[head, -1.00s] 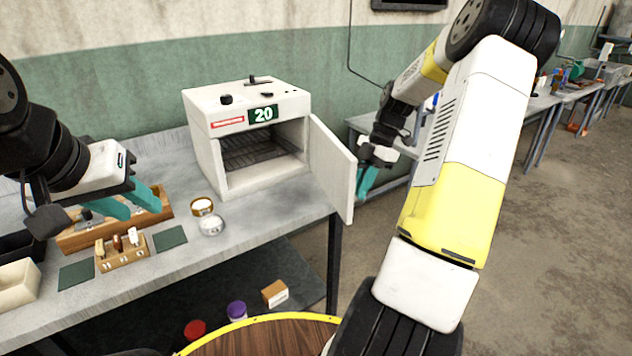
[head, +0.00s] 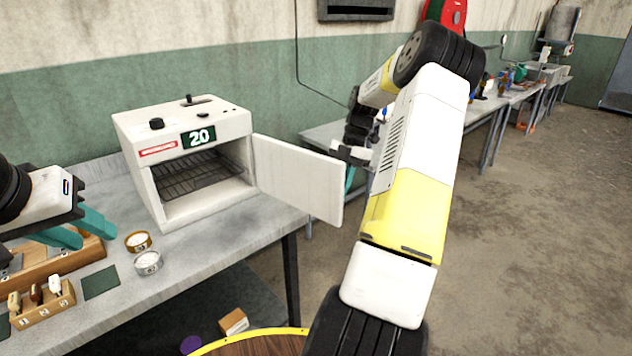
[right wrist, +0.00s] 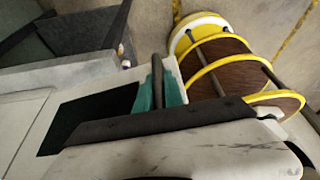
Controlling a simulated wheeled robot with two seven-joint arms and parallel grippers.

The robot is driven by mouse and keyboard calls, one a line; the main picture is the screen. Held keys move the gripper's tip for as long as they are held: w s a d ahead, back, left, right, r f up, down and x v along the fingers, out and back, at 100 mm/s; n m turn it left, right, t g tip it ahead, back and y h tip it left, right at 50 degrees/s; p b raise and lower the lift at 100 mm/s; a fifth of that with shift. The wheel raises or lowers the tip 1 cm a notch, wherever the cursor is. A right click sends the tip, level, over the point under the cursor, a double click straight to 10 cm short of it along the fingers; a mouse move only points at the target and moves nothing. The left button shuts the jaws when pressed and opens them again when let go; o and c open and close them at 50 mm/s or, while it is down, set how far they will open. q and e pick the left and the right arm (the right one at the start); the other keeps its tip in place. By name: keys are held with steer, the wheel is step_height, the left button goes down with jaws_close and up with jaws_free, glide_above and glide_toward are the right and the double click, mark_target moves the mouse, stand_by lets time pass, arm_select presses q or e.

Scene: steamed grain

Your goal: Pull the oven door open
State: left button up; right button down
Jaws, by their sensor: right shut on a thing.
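The white oven (head: 185,125) stands on the grey bench in the head view, its front marked 20. Its door (head: 298,180) is swung wide open to the right, showing the wire rack (head: 200,178) inside. My right gripper (head: 350,180) is at the outer side of the door near its free edge, its fingers partly hidden by the door. In the right wrist view its teal fingers (right wrist: 160,92) are closed around a dark bar, the door handle (right wrist: 157,75). My left gripper (head: 82,232) is open and empty over the bench, left of the oven.
Two small round dishes (head: 146,250) sit on the bench before the oven. A wooden holder (head: 40,304) with small tools and a dark green mat (head: 100,282) lie at the left. A small box (head: 233,321) is below the bench. Floor to the right is open.

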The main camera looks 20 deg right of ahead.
steer(key=shift+s+d, duration=0.2)
steer(key=shift+d, duration=0.1)
steer(key=c, duration=1.5)
jaws_free()
steer(key=shift+s, duration=0.1)
steer(key=shift+o, duration=0.2)
steer(key=shift+a, duration=0.1)
steer(key=shift+r, duration=0.1)
steer(key=v, duration=0.7)
steer(key=shift+w+r, duration=0.2)
steer(key=shift+r, duration=0.05)
